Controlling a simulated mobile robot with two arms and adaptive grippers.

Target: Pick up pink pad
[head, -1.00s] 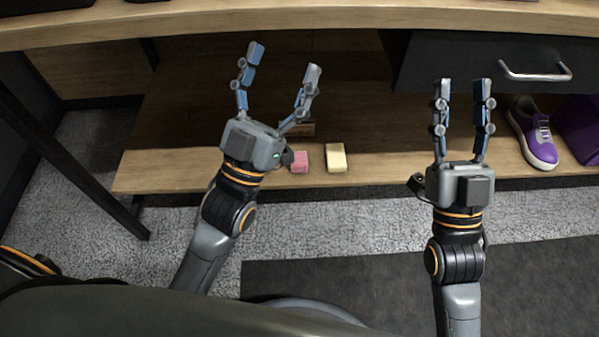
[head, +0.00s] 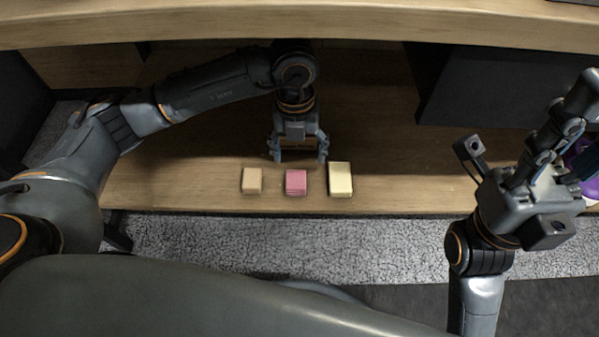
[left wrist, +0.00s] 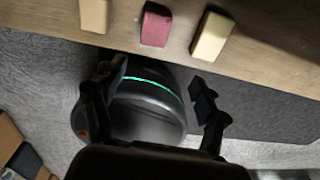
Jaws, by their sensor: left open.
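The pink pad (head: 296,182) lies on the lower wooden shelf, between a tan pad (head: 252,180) and a longer cream pad (head: 341,179). My left gripper (head: 298,158) is open and empty, just behind the pink pad, with its fingers pointing toward the shelf's front edge. The left wrist view also shows the pink pad (left wrist: 155,26), with the open fingers apart from it. My right gripper (head: 572,125) is at the far right, away from the pads, turned so that I cannot tell its opening.
The wooden shelf (head: 150,190) has bare room left and right of the pads. The upper board (head: 200,22) runs above my left arm. A dark drawer unit (head: 500,90) stands on the right. A purple shoe (head: 590,187) is partly hidden behind my right gripper.

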